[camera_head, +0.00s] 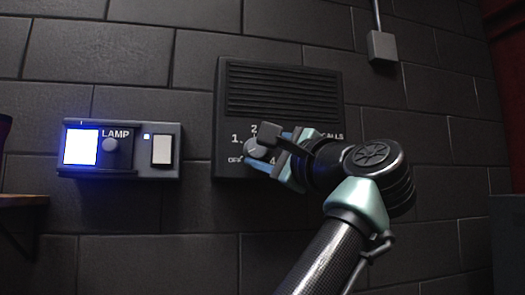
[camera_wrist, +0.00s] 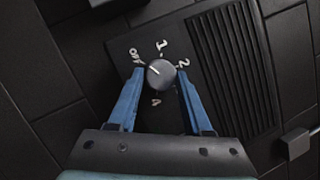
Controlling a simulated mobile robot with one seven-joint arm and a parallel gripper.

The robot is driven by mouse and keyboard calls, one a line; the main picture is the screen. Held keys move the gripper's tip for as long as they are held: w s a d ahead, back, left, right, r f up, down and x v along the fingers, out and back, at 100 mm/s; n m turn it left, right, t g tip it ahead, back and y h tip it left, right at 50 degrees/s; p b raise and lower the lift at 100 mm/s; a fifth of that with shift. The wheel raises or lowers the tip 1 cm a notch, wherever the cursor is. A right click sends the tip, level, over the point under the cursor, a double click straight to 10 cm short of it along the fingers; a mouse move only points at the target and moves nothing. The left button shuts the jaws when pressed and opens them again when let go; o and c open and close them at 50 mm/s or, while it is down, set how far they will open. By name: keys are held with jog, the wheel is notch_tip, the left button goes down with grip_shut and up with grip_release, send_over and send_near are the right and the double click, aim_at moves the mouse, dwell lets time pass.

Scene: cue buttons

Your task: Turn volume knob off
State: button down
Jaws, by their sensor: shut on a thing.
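The volume knob (camera_head: 256,149) is a round grey dial on the black speaker panel (camera_head: 228,120), with OFF, 1, 2 and 4 printed around it. In the wrist view the knob (camera_wrist: 160,73) sits between the tips of my two blue fingers. Its pale pointer line aims to the upper left, toward the OFF side, though its exact mark is hard to tell. My gripper (camera_wrist: 160,80) is shut on the knob, one finger on each side. In the head view my gripper (camera_head: 264,152) reaches the knob from the right and covers part of the dial lettering.
A lamp panel (camera_head: 122,170) with a lit blue-white screen, a LAMP knob and a white switch is on the wall to the left. A small grey box (camera_head: 382,46) with a cable hangs upper right. A wooden shelf (camera_head: 22,200) juts in at the left edge.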

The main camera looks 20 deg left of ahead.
jog(key=shift+n, duration=0.3)
jog(key=shift+c, duration=1.6)
grip_release()
jog(key=shift+s+d+f, duration=0.15)
jog(key=shift+s+d, duration=0.05)
jog(key=shift+d, duration=0.1)
jog(key=b+v, duration=0.6)
jog(key=v, duration=0.6)
